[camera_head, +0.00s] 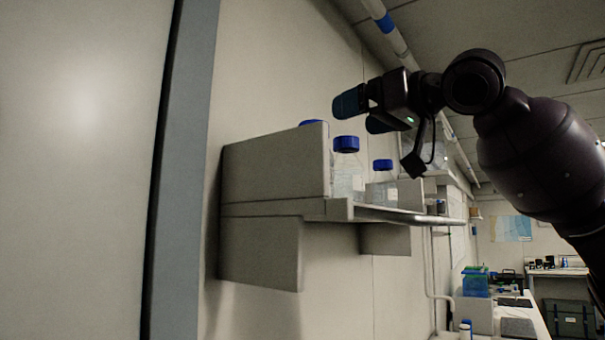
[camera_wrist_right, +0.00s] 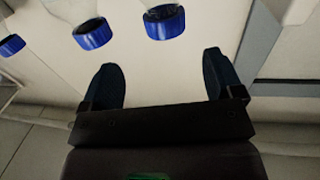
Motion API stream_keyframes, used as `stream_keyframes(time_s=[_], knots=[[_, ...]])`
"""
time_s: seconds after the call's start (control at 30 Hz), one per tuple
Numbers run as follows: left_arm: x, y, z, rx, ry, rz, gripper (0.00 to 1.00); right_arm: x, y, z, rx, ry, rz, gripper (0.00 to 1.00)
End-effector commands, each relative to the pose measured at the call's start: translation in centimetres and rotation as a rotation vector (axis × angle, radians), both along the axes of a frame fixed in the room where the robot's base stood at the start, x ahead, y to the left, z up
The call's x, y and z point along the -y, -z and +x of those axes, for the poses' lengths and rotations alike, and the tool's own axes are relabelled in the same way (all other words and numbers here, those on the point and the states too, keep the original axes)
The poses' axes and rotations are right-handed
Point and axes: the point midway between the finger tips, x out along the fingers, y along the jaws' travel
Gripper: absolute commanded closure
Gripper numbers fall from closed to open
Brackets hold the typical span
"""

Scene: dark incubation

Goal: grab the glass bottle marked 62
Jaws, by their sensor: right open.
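Three clear glass bottles with blue caps stand on a wall shelf (camera_head: 262,208). The middle bottle (camera_head: 348,175) shows most fully in the head view. Another bottle (camera_head: 382,181) stands to its right, and the third bottle's cap (camera_head: 312,122) shows above the shelf's side panel, which hides its body. No number is readable, so I cannot tell which is marked 62. My right gripper (camera_head: 363,113) is open and empty, above the bottles. In the right wrist view its fingers (camera_wrist_right: 160,64) are apart, with the three caps (camera_wrist_right: 165,22) (camera_wrist_right: 92,34) (camera_wrist_right: 12,44) beyond them.
The shelf's side panel (camera_head: 275,165) rises beside the bottles, and the wall is behind them. A large pale panel with a grey edge (camera_head: 182,170) fills the left. A bench with a blue-green rack (camera_head: 476,283) is at the lower right.

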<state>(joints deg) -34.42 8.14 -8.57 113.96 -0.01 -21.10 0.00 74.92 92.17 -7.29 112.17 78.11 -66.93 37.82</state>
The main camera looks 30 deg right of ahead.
Motion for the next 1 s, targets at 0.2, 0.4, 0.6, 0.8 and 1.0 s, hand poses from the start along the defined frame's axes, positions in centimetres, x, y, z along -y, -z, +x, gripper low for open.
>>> stream_keyframes(time_s=[0.2,0.4,0.6,0.8,1.0], knots=[[0.0,-0.9,-0.3,-0.004,-0.001,-0.001,0.6,-0.8,-0.3,3.1,0.001,-0.003,0.001,0.14],[-0.1,-0.8,-0.7,-0.014,-0.003,-0.001,0.6,-1.2,-0.2,4.5,0.001,-0.001,-0.001,0.14],[-0.1,-1.6,-0.8,-0.02,-0.004,0.0,0.6,-2.0,-0.7,6.2,0.0,-0.003,-0.001,0.14],[-0.2,-1.8,-1.3,-0.037,-0.006,-0.002,0.6,-2.9,-0.9,8.6,-0.001,-0.002,0.001,0.14],[-0.2,-1.5,-1.6,-0.047,-0.008,-0.001,0.6,-3.1,-0.8,9.5,0.001,0.0,0.0,0.14]])
